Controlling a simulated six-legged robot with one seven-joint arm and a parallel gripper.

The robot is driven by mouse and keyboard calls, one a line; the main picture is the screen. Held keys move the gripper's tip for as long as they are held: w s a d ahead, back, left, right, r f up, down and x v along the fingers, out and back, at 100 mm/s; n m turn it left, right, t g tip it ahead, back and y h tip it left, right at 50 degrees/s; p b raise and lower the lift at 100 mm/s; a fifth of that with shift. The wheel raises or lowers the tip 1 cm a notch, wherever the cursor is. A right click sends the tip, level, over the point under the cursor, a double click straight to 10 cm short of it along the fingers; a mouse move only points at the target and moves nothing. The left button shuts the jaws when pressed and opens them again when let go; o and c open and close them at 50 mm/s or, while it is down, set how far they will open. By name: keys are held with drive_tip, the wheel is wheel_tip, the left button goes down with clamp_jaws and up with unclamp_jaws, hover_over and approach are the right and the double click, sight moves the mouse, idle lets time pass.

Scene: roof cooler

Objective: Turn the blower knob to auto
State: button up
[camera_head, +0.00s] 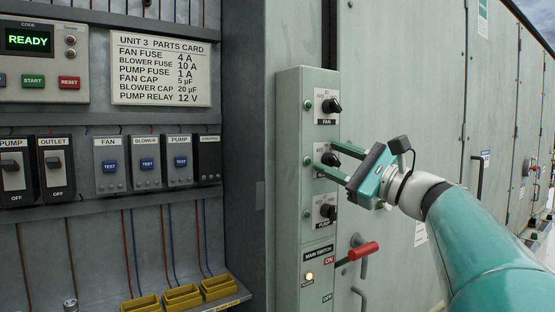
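The blower knob (330,159) is the middle black knob on the grey control column, between the knobs labelled FAN (331,106) and PUMP (327,211). My gripper (325,157) reaches in from the right with its two green fingers apart, one above and one below the blower knob. A gap shows between the fingers and the knob; I cannot tell if either touches it. The fingers hide most of the blower knob's label, so its setting cannot be read.
The main switch has a red handle (363,251) sticking out to the right below my gripper, with a lit lamp (309,276) beside it. On the left are a READY display (28,40), a parts card (160,68), several breakers and yellow bins (181,296).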

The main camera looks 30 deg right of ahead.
drive_tip(key=shift+s, duration=0.15)
drive_tip(key=v, duration=1.3)
drive_tip(key=shift+s+f, duration=0.2)
drive_tip(key=shift+s, duration=0.05)
drive_tip(key=shift+d, duration=0.1)
